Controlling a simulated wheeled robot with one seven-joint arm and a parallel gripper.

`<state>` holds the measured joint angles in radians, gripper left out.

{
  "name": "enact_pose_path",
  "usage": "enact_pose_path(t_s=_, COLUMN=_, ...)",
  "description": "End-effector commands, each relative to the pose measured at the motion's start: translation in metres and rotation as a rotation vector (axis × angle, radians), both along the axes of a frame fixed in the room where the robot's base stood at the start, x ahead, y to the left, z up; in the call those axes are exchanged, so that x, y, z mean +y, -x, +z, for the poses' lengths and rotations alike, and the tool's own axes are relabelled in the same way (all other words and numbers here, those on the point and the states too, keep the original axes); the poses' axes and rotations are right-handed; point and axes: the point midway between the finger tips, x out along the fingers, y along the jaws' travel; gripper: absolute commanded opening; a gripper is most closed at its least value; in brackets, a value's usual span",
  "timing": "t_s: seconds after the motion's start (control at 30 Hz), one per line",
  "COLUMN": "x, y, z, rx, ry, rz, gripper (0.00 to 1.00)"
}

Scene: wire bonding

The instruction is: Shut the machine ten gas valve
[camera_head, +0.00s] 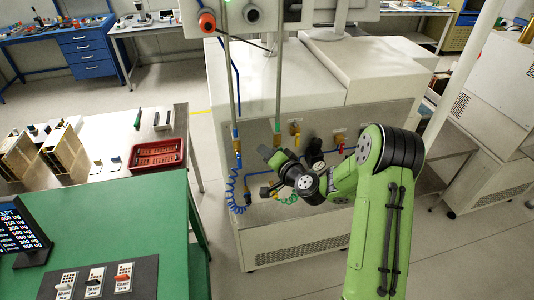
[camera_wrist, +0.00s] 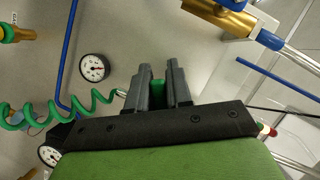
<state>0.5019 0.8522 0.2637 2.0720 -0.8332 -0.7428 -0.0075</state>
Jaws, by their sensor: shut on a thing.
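My gripper (camera_wrist: 160,85) is shut on a small green piece (camera_wrist: 158,86), which looks like a valve handle, in the wrist view. The fingers stand on both sides of it. The valve body behind it is hidden, so I cannot tell whether the handle is turned across or along its pipe. In the head view my gripper (camera_head: 265,152) is at the front panel of the white machine (camera_head: 275,85), and my own arm and wrist cover part of that panel. No machine number is readable.
A brass valve (camera_wrist: 220,18) with a blue end is at the upper right of the wrist view. A gauge (camera_wrist: 94,68) and a green coiled hose (camera_wrist: 60,112) are at left. In the head view, a yellow-handled valve (camera_head: 295,128) and a blue coiled hose (camera_head: 234,190) are close by.

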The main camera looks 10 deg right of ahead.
Motion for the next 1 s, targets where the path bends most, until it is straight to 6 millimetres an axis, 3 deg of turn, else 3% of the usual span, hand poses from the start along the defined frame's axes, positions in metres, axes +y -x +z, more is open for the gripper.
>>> enact_pose_path(t_s=0.27, x=0.001, y=0.000, z=0.000, rx=-0.003, ry=-0.061, rz=-0.001, gripper=0.00)
enact_pose_path(t_s=1.0, x=0.006, y=0.000, z=0.019, rx=-0.001, ry=-0.533, rz=-0.002, gripper=0.00)
